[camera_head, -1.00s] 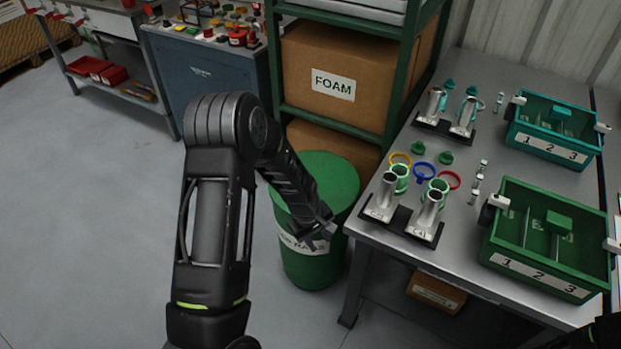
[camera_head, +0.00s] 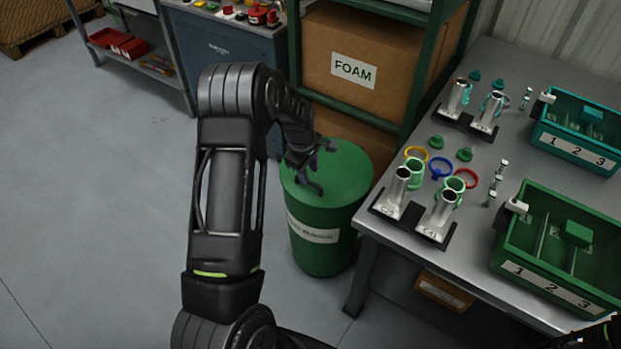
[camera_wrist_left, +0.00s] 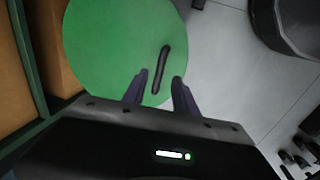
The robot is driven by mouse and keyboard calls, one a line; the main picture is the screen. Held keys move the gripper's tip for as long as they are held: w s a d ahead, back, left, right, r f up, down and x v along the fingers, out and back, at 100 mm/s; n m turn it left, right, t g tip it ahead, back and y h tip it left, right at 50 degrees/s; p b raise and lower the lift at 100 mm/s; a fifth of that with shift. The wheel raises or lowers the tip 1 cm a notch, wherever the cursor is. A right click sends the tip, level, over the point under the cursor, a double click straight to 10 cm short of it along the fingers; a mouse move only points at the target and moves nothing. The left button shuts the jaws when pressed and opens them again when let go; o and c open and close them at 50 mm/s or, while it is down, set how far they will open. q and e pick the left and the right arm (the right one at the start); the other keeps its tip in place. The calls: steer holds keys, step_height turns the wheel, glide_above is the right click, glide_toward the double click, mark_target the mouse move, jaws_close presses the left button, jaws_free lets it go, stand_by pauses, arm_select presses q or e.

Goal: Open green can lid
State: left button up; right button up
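The green can (camera_head: 322,258) stands on the floor left of the workbench, with a white label on its front. Its round green lid (camera_head: 347,172) is on top and lies flat. In the left wrist view the lid (camera_wrist_left: 105,45) carries a dark bar handle (camera_wrist_left: 162,68). My left gripper (camera_head: 312,172) is over the lid in the head view. In the left wrist view the left gripper (camera_wrist_left: 160,88) is open, its two fingers apart, with the handle just ahead, roughly in line with the gap. Contact cannot be told.
A green shelf rack with a FOAM box (camera_head: 355,60) stands right behind the can. The workbench (camera_head: 480,225) to the right holds metal cylinders, coloured rings, a green bin (camera_head: 545,275) and a teal bin (camera_head: 575,150). Open floor (camera_head: 90,190) lies to the left.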

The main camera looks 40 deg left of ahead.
mark_target(311, 182)
arm_select(q)
steer(key=f, duration=0.2)
steer(key=w+f, duration=0.1)
steer(key=f, duration=0.1)
steer(key=shift+f, duration=0.2)
steer(key=shift+c, duration=0.3)
jaws_close()
stand_by(0.9)
